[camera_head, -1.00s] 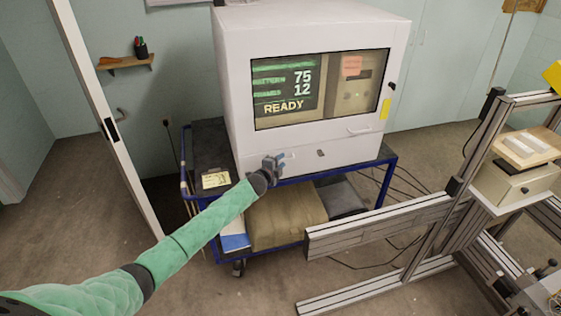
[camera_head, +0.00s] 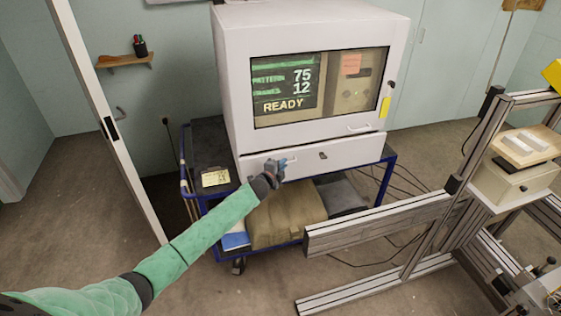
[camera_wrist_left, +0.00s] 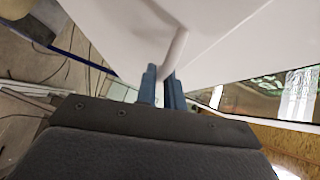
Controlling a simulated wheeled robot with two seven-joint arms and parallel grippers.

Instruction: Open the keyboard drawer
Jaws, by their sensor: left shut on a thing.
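The keyboard drawer (camera_head: 335,153) is the white front at the bottom of the white computer cabinet (camera_head: 230,60). It stands a little out from the cabinet, with a dark lock or latch at its middle. My left gripper (camera_head: 279,166) is at the left part of the drawer front. In the left wrist view its blue fingers (camera_wrist_left: 162,84) are shut on the white drawer handle (camera_wrist_left: 175,52), a curved bar. The head view hides most of that handle behind the gripper. My right gripper is not in view.
The cabinet stands on a blue cart (camera_head: 387,180) with a brown bundle (camera_head: 285,215) on its lower shelf. An aluminium frame (camera_head: 380,222) stands at the right, close to the cart. Cables lie on the floor behind it. Open floor lies at the front left.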

